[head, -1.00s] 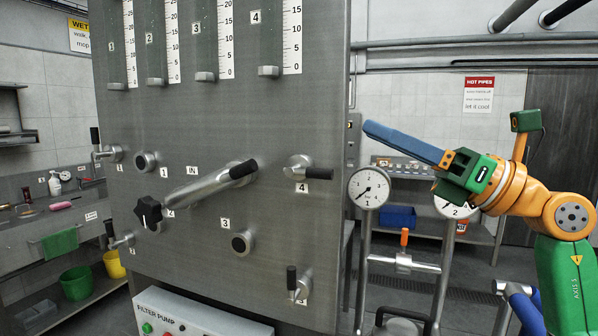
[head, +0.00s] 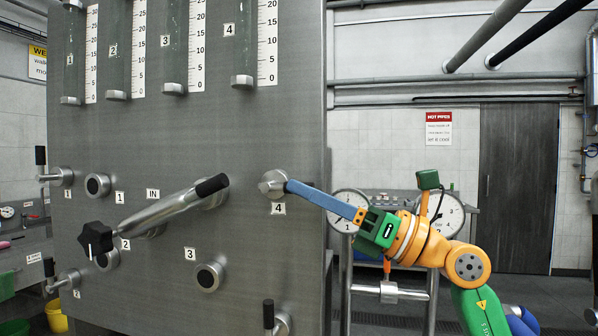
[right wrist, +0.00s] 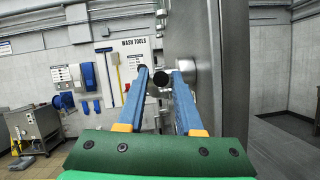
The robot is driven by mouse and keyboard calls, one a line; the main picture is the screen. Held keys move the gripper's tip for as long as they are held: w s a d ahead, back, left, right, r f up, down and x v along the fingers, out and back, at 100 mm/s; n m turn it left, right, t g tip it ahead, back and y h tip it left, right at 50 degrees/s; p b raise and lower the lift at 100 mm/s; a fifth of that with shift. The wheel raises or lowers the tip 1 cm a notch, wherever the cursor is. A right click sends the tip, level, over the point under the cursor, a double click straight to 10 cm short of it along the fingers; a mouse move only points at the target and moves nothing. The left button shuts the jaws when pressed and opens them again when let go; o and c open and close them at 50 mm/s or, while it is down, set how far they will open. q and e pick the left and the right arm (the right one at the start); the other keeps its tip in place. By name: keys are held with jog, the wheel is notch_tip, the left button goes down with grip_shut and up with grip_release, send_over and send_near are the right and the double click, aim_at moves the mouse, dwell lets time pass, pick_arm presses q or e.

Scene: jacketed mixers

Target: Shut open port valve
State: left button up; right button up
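The steel panel (head: 250,130) carries several port valves. The valve labelled 4 (head: 271,182) has a round metal hub, and its black lever (head: 309,185) points sideways to the right, mostly hidden behind my finger. My right gripper (head: 289,187) reaches in from the right with its blue fingers at this lever. In the right wrist view, my right gripper (right wrist: 161,78) is open, with the lever's dark round end (right wrist: 160,78) between the fingertips. No grip on it shows. The side levers at upper left (head: 40,156) and lower right (head: 268,314) have upright handles. My left gripper is out of view.
A long metal handle with a black end (head: 212,185) sticks out from the panel left of valve 4. A black star knob (head: 95,239) is further left. Pressure gauges (head: 446,213) on pipes stand right of the panel. The floor (head: 560,300) at far right looks clear.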

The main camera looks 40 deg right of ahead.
jog(key=shift+w+a+r, duration=0.4)
jog(key=shift+w+r, duration=0.05)
jog(key=shift+r, duration=0.05)
jog(key=shift+w+a+f, duration=0.15)
jog(key=shift+w+a, duration=0.05)
jog(key=shift+w, duration=0.1)
jog(key=shift+d, duration=0.1)
grip_shut()
dwell(0.7)
